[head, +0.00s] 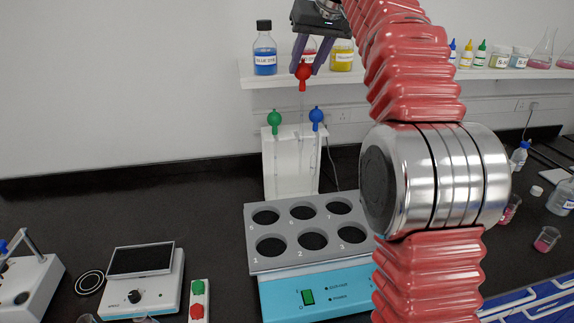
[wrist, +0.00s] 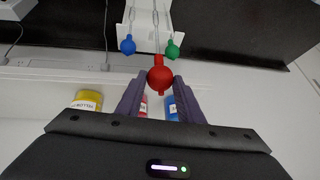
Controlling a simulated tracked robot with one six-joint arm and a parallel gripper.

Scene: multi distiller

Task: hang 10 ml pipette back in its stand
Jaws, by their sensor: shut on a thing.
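My gripper (head: 303,62) is shut on the red bulb of a pipette (head: 303,73), high above the white pipette stand (head: 270,165). The thin glass stem hangs down below the red bulb, faint against the wall and stand. A green-bulbed pipette (head: 274,119) hangs on the stand's left and a blue-bulbed pipette (head: 316,116) on its right. In the wrist view the red bulb (wrist: 160,77) sits between my fingertips, with the stand (wrist: 146,38) beyond. The blue bulb (wrist: 128,45) and green bulb (wrist: 172,49) show on either side of the stem. Volume marks are not readable.
A shelf (head: 390,77) behind holds a blue dye bottle (head: 265,52), a yellow bottle (head: 342,55) and several other bottles. A grey rack with several holes (head: 285,222) on a teal device (head: 330,295) stands in front of the stand. A scale (head: 141,262) is at left.

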